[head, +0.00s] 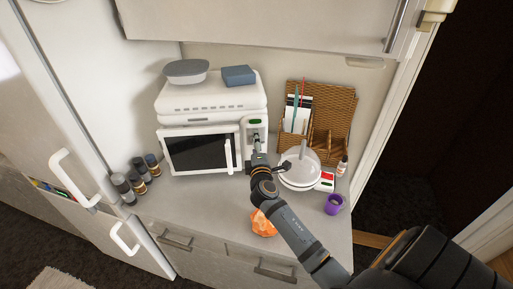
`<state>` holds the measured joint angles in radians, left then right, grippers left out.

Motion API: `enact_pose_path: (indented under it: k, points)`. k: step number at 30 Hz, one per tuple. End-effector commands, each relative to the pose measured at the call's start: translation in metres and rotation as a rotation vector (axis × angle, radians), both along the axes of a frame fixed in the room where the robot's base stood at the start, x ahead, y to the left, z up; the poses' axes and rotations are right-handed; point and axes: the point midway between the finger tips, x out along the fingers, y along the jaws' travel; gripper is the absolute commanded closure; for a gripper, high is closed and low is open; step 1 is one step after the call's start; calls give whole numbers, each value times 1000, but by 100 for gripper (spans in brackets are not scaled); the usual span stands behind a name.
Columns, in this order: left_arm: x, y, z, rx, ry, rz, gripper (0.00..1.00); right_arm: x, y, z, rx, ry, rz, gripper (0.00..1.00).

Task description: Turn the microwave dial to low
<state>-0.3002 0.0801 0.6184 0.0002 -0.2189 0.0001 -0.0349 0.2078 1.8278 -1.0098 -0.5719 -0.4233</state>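The white microwave (212,148) stands against the back wall with its dark-windowed door closed. Its narrow control panel (246,128) is on the right side, with a small green display (255,121) at the top. My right arm comes in from the lower right, and its gripper (256,145) is in front of the lower part of this panel. The gripper covers the area where a dial could be, so I cannot make out the dial or its setting. I cannot tell whether the fingers touch it or are closed. My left gripper is out of view.
A white lidded pan (299,168) stands close to the right of my gripper, with a wicker rack (333,112) behind. A purple mug (333,204) and an orange object (263,223) are on the counter. Several jars (137,182) stand left.

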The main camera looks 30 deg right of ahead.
Motion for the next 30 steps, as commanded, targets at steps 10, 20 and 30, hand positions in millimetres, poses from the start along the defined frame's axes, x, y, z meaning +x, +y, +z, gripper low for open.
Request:
enact_pose_path:
  k: [10,20,30]
  points:
    - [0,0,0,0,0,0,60,-61,32,-3,6,5,0,30]
    - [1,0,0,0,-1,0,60,-104,53,-1,4,3,-1,30]
    - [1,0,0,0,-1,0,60,-105,54,-1,1,2,0,30]
